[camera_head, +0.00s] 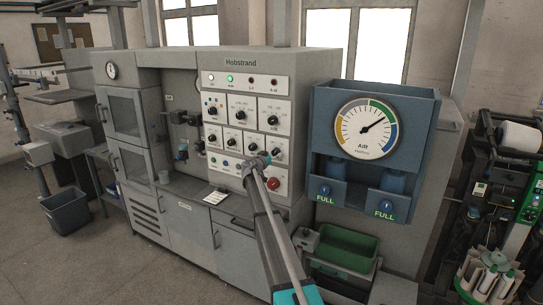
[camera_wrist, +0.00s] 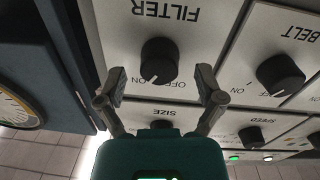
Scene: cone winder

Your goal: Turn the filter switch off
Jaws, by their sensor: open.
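The filter switch is a black round knob (camera_wrist: 160,61) on a pale panel marked FILTER, shown upside down in the wrist view. OFF and ON labels sit just below it in that picture, partly covered. Its white mark points toward the lower edge of the picture, near these labels; I cannot tell surely which one it indicates. In the head view the knob (camera_head: 278,152) is at the right end of the second knob row. My gripper (camera_wrist: 160,88) is open, with one finger on each side of the knob and no clear contact. It also shows in the head view (camera_head: 265,157), in front of the panel.
The belt knob (camera_wrist: 281,75) sits beside the filter knob, with the size knob (camera_wrist: 162,125) and speed knob (camera_wrist: 251,136) nearby. A red button (camera_head: 273,183) is below. A blue air gauge box (camera_head: 325,108) juts out at the right.

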